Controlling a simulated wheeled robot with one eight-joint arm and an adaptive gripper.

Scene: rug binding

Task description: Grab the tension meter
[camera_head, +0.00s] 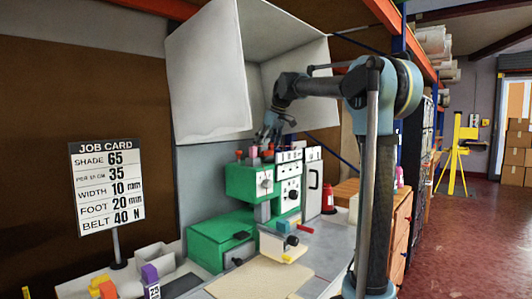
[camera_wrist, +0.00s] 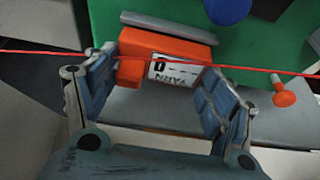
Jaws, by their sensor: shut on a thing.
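The likely tension meter is an orange block (camera_wrist: 140,68) with a white label (camera_wrist: 178,72) that reads "0" and "YARN", upside down in the wrist view. It lies between the blue-grey fingers of my gripper (camera_wrist: 160,75), which is shut on it. A taut red yarn crosses the wrist view in front of the block and fingers. In the head view my gripper (camera_head: 265,143) points down at the top of the green machine (camera_head: 240,182). The meter is too small there to make out clearly.
A job card (camera_head: 107,186) stands on a post at the left. A white hood (camera_head: 208,80) rises behind the machine. An orange knob (camera_wrist: 285,93) is right of my fingers in the wrist view. A red bottle (camera_head: 329,200) stands right of the machine. Open floor lies at the right.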

